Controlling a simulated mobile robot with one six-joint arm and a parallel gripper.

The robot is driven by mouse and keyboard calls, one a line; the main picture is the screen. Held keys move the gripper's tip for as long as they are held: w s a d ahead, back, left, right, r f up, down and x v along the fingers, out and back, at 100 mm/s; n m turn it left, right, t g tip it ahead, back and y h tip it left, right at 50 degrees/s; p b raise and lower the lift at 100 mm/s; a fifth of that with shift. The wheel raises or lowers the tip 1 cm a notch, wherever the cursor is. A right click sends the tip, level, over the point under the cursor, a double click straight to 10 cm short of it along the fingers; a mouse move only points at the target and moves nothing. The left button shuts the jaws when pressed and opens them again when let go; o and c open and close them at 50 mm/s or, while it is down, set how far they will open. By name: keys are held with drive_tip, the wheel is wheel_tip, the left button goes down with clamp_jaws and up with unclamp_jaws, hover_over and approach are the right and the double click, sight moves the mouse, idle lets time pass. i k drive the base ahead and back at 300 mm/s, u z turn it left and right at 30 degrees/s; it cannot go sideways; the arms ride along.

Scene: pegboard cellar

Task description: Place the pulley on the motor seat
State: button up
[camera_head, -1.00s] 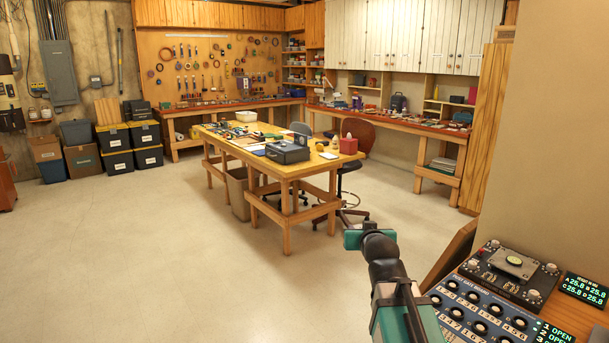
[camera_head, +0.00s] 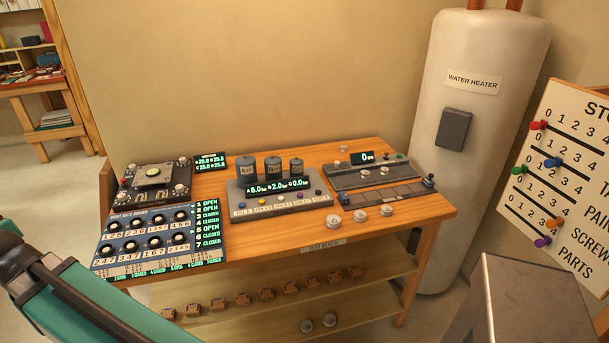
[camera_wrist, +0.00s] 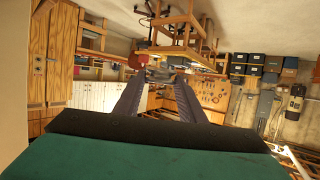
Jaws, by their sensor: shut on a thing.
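My gripper (camera_wrist: 160,76) shows in the wrist view, its two dark fingers pointing away from the camera. It is shut on a small grey thing, seemingly the pulley (camera_wrist: 160,73), blurred between the tips. In the head view the fingertips are out of frame. Loose silver round pieces like pulleys (camera_head: 360,215) lie at the bench's front right. A grey rig with a small display reading 0 (camera_head: 372,173) stands behind them, with a long dark rail in front. The motor seat is probably part of this rig; I cannot tell which part.
Blocks and round pieces lie on the shelf below. A water heater (camera_head: 482,130) stands behind right; a grey metal box (camera_head: 530,305) is front right.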

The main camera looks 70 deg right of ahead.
sight(345, 180)
drive_tip(key=z, duration=0.2)
drive_tip(key=k, duration=0.6)
drive_tip(key=z, duration=0.5)
drive_tip(key=k, duration=0.7)
drive_tip(key=z, duration=0.55)
drive_tip(key=i, duration=1.15)
drive_tip(key=u, duration=0.2)
